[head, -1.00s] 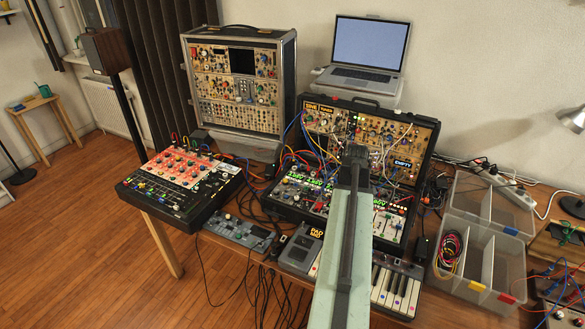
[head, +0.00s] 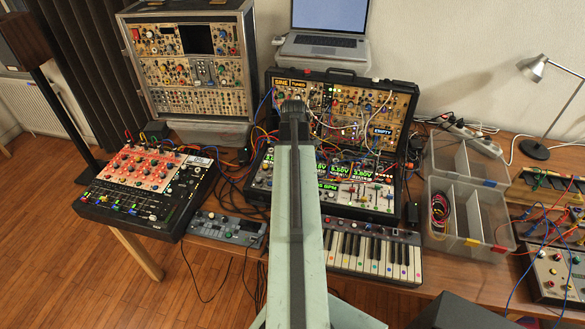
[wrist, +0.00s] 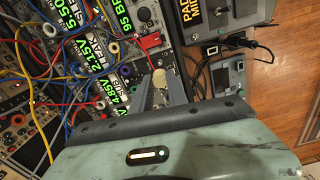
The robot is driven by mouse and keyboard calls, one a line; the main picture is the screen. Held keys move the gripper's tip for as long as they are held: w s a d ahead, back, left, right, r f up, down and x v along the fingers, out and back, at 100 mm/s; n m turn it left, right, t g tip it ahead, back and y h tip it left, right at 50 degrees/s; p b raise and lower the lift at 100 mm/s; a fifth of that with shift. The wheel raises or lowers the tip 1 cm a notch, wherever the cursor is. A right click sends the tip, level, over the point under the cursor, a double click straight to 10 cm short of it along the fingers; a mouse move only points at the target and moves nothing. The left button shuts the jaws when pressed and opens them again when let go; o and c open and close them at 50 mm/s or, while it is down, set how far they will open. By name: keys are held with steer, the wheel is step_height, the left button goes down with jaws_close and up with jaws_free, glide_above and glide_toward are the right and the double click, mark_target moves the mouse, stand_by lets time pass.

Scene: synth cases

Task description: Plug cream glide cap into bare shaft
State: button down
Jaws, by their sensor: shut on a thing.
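In the wrist view the cream glide cap (wrist: 158,78) shows as a small pale round piece between the fingertips of my gripper (wrist: 160,88). The gripper is shut on it. It is held over the lit modules of the open synth case (head: 262,185), with patch cables close by. In the head view my arm covers the fingers and the cap. I cannot pick out the bare shaft in either view; it is too small or hidden.
Red, blue and yellow patch cables (wrist: 55,60) crowd the modules. A keyboard (head: 375,253) lies in front of the case, a red-topped mixer (head: 150,185) to its left, and clear bins (head: 484,228) to its right. A laptop (head: 328,22) stands behind.

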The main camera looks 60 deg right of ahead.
steer(key=shift+s+f+n+b, duration=0.15)
steer(key=shift+f+n+b, duration=0.15)
steer(key=shift+f+b, duration=1.4)
steer(key=shift+f, duration=0.2)
steer(key=shift+f, duration=0.15)
steer(key=shift+f, duration=0.35)
steer(key=shift+f+b, duration=0.85)
steer(key=shift+b, duration=0.25)
steer(key=c, duration=1.2)
jaws_free()
steer(key=shift+r, duration=0.1)
